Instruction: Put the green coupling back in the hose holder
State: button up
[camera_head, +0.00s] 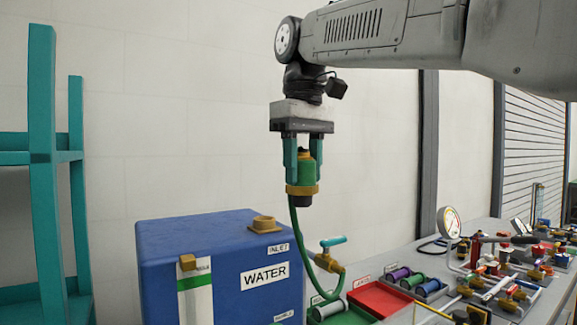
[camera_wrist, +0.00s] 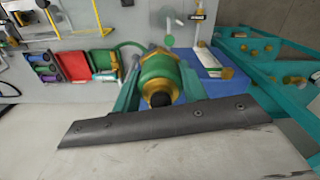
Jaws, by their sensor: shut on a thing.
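My gripper (camera_head: 303,186) is shut on the green coupling (camera_head: 305,172), which has brass bands and a dark end. It holds the coupling upright in the air, above and to the right of the blue water tank. The coupling (camera_wrist: 160,78) also shows between the two teal fingers in the wrist view. A green hose (camera_head: 296,232) hangs from the coupling and curves down to a brass valve with a teal handle (camera_head: 333,242). I cannot clearly identify the hose holder in either view.
The blue tank (camera_head: 200,250), labelled WATER, has a brass inlet fitting (camera_head: 264,224) on top. A red tray (camera_head: 378,299) and several coloured spools lie on the grey bench at right, with gauges and valves behind. A teal frame (camera_head: 42,160) stands at left. Open air surrounds the gripper.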

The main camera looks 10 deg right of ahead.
jog(key=d, duration=0.8)
jog(key=s+d+f, duration=0.1)
jog(key=d+f, duration=0.1)
jog(key=f, duration=1)
jog(key=s+d+f, duration=0.1)
jog(key=d+f, duration=0.2)
jog(key=f, duration=1)
jog(key=s+d+f, duration=0.1)
jog(key=d+f, duration=0.2)
jog(key=f, duration=1)
jog(key=shift+s+d+f, duration=0.2)
jog(key=shift+s+f, duration=0.05)
jog(key=shift+s, duration=0.1)
